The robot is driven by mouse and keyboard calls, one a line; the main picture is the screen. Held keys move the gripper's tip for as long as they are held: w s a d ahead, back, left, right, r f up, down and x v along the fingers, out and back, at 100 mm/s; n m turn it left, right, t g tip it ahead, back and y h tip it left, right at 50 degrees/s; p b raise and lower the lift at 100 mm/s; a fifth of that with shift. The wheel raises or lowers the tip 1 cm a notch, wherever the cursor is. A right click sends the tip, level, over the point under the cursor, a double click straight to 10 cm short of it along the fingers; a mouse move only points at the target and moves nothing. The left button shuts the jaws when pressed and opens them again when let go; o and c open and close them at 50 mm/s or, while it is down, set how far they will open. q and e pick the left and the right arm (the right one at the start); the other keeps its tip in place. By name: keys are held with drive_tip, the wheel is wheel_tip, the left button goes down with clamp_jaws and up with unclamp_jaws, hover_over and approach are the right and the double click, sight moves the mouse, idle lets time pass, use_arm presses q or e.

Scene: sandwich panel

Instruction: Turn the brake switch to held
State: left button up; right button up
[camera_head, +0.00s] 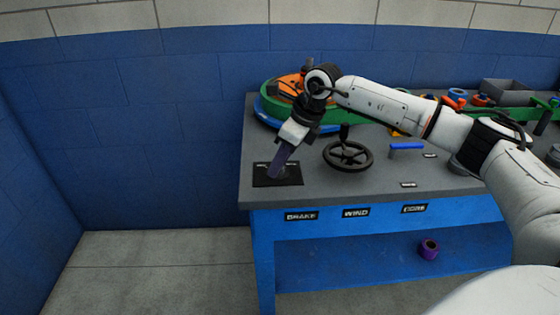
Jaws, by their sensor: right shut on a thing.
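The brake switch's black plate (292,180) lies on the front left corner of the grey bench top, above the "BRAKE" label (301,216). My right gripper (276,172) reaches down to the plate at a tilt, its purplish fingers shut on the brake switch. The fingers hide the switch's handle, and the markings on the plate are too small to read, so its setting cannot be told. My left gripper is not in view.
A black handwheel (348,156) stands just right of the plate, above the "WIND" label. A blue lever (406,146) is farther right. A green and orange round fixture (272,98) is behind. A purple ring (428,249) sits on the lower shelf.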

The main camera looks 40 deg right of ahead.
drive_tip(key=m, duration=0.1)
drive_tip(key=m+h, duration=0.1)
drive_tip(key=m, duration=0.2)
drive_tip(key=shift+a+m+t+h, duration=0.25)
drive_tip(key=shift+m+t+h, duration=0.15)
drive_tip(key=shift+m+h+b, duration=0.6)
drive_tip(key=shift+m+h, duration=0.3)
drive_tip(key=shift+m, duration=1.4)
drive_tip(key=o, duration=1)
drive_tip(key=shift+a+r, duration=0.1)
drive_tip(key=shift+r, duration=0.05)
drive_tip(key=v, duration=1)
drive_tip(key=shift+r, duration=0.1)
